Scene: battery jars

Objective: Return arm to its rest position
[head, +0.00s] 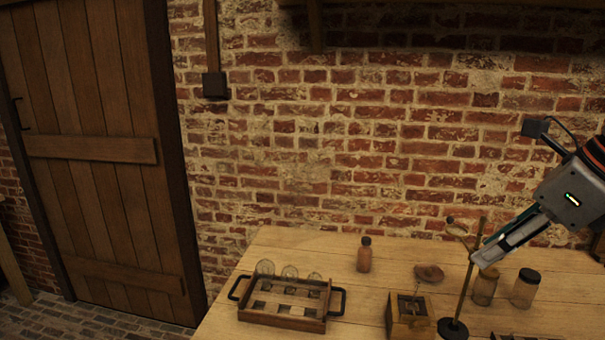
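My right gripper (482,258) comes in from the right edge of the head view. It is raised over the right part of the wooden table, angled down to the left. Its fingers look close together and partly overlap the view of a thin upright stand (467,285); I cannot tell if they touch it. Whether the fingers are open or shut is unclear. I see no object held. My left gripper is out of view.
The wooden table (350,255) holds a tray (283,319) with several glass jars, a small bottle (364,256), a wooden box (407,318), a brown dish (429,273) and two lidded jars (485,287) (525,289). A brick wall stands behind, with a wooden door (95,150) at left.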

